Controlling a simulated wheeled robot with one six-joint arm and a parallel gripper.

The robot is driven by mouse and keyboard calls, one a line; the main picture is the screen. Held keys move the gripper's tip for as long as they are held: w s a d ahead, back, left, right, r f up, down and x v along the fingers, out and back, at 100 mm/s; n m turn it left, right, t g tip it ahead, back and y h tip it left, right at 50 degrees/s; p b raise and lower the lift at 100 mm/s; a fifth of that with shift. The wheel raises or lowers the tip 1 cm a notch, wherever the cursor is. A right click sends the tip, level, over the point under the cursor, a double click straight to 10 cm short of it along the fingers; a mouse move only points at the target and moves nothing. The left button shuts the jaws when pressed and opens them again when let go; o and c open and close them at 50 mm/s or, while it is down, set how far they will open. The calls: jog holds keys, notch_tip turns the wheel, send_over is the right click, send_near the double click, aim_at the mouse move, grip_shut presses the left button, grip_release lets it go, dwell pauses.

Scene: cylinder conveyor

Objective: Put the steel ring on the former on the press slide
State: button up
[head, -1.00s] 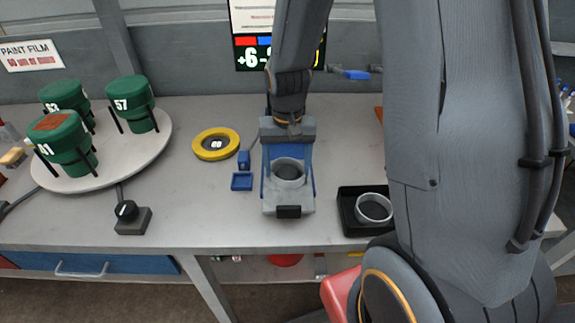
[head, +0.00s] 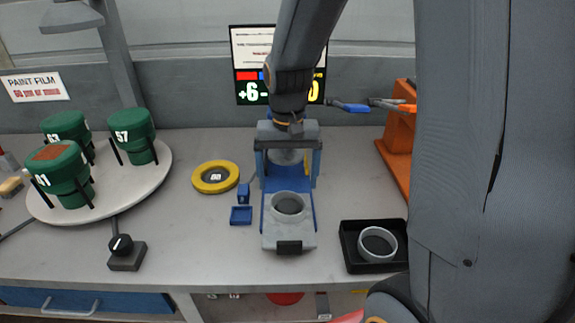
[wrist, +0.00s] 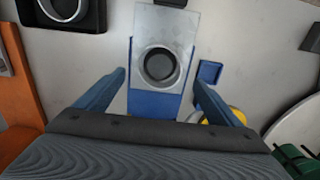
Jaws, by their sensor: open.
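The steel ring (head: 378,243) lies in a black tray (head: 347,258) right of the press; part of it shows at the top left of the wrist view (wrist: 63,8). The press slide (head: 289,233) is a grey plate at the front of a blue bed. On it stands the round grey former (head: 289,205) with a dark middle, central in the wrist view (wrist: 160,65). My gripper (head: 287,182) is open and empty, fingers down, behind the former in the head view. In the wrist view its blue fingers (wrist: 160,78) stand wide apart either side of the bed.
A yellow ring-shaped object (head: 215,177) and a small blue tray (head: 241,215) are left of the press. A turntable (head: 120,190) with green pots stands far left, a black knob box (head: 127,253) before it. An orange stand (head: 397,150) is behind the black tray.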

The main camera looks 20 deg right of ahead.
notch_tip(320, 180, up, 4)
jog(key=s+f+n, duration=0.1)
jog(key=s+f, duration=0.1)
jog(key=s, duration=0.1)
jog(key=s+f+n, duration=0.1)
jog(key=s+f, duration=0.1)
jog(key=s, duration=0.1)
jog(key=s+f+n+t, duration=0.1)
jog(key=s+f, duration=0.1)
jog(key=s, duration=0.1)
jog(key=shift+s+n+b, duration=0.2)
jog(key=shift+n+b, duration=0.1)
jog(key=shift+b, duration=0.05)
